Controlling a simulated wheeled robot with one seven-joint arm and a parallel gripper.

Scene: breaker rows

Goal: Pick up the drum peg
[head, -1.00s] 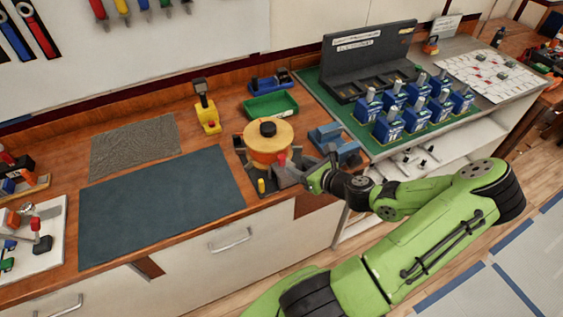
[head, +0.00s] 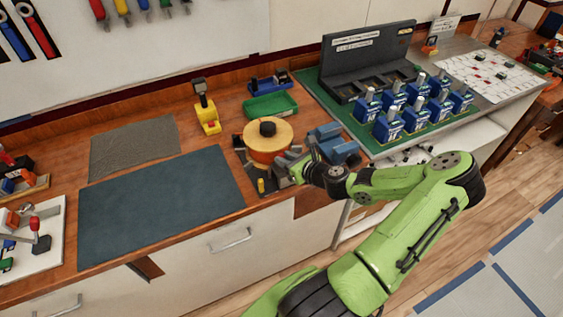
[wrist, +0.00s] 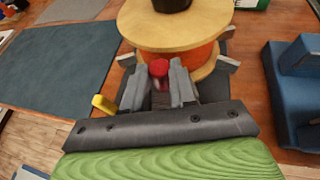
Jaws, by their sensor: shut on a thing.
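The cable drum (head: 267,140), yellow discs with an orange winding and a black hub on top, sits upright in its dark stand on the bench. The drum peg has a red end (wrist: 159,66), which shows in the wrist view between my fingers at the drum's near side. My gripper (wrist: 160,82) is shut on the peg; its shaft is mostly hidden by the fingers. In the head view my gripper (head: 290,160) is at the drum's near right side and covers the peg.
A small yellow peg (wrist: 104,104) stands left of my gripper. A blue cradle (head: 333,143) is close on the right. A green tray (head: 270,106) lies behind the drum. The dark mat (head: 160,205) on the left is clear.

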